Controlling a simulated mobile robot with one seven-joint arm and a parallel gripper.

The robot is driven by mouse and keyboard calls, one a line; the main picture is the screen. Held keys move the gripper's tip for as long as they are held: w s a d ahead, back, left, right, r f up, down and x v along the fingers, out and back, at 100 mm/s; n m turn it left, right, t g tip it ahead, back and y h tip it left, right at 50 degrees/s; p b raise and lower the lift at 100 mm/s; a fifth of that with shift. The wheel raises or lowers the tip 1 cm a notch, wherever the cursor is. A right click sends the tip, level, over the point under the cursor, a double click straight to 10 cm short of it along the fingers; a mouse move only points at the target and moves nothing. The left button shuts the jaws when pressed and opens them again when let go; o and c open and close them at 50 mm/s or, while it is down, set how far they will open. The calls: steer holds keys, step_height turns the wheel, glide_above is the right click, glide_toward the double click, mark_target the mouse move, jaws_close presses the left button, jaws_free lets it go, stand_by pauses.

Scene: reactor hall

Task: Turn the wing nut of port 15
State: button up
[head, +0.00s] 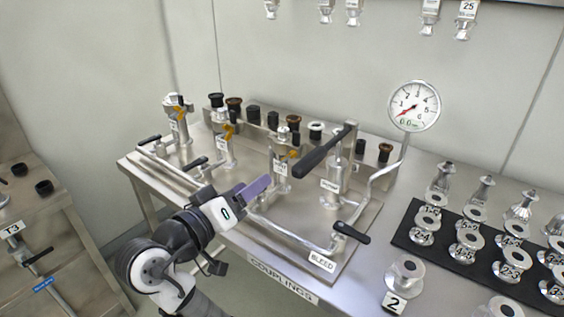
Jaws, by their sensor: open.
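Several upright metal ports stand on the steel bench: a far-left port (175,118), a second port (223,150), a third port (281,162) and a fourth port (333,180) at the right.
A metal pipe frame with black lever handles (325,150) runs around the ports; a BLEED tag (322,261) marks its front. A gauge (413,106) stands behind right. Black caps (253,115) line the back. A black mat (478,250) with several fittings lies right.

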mark_target(282, 163)
steer(key=p+x, duration=0.1)
steer(key=x, duration=1)
steer(key=shift+p, duration=0.4)
steer(key=c, duration=1)
steer(key=shift+m, duration=0.4)
